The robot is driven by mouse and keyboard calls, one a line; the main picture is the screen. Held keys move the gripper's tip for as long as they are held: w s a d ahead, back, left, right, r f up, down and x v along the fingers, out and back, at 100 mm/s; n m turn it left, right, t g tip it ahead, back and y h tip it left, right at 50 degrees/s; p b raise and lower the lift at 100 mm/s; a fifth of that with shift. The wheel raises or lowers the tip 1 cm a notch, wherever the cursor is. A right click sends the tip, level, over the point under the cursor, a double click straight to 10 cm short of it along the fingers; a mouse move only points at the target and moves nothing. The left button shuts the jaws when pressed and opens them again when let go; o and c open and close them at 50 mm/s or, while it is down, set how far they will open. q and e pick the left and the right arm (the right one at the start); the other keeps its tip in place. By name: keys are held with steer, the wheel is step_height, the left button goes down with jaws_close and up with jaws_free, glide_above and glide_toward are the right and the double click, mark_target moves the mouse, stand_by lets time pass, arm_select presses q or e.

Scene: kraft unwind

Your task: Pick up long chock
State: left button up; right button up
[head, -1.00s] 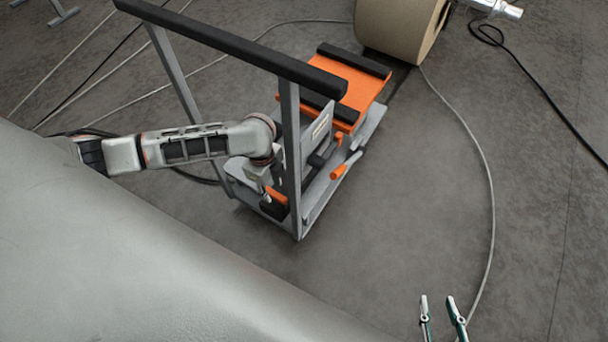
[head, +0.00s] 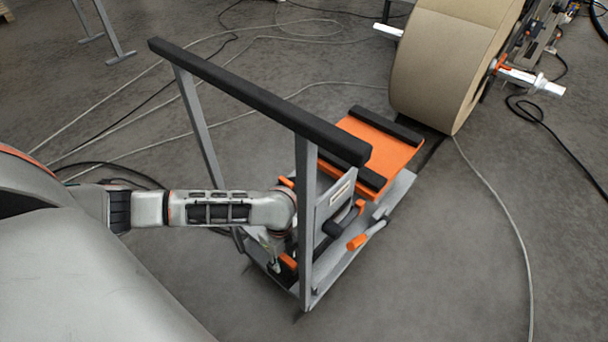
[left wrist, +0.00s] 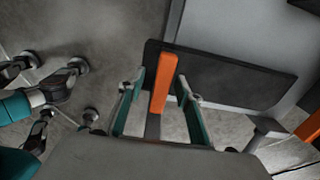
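An orange bar (left wrist: 163,84) stands against a black plate (left wrist: 225,78) in the left wrist view, with a grey part below it. It may be the long chock; I cannot tell for sure. My left gripper (left wrist: 160,105) is open, with one teal finger on each side of the bar and visible gaps between. In the head view, my left gripper (head: 273,266) is low behind the cart's near upright, beside a small orange piece (head: 288,261). The upright and my arm hide part of this area.
The grey cart frame (head: 307,200) has a black top bar (head: 255,95) above my left arm. Its orange platform (head: 385,140) and orange-tipped handle (head: 358,242) lie to the right. A large paper roll (head: 445,60) stands behind. Cables cross the floor; the front right is clear.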

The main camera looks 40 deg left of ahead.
arm_select(q)
steer(key=shift+w+r, duration=0.15)
steer(key=shift+r, duration=0.05)
jaws_close()
steer(key=shift+r, duration=0.1)
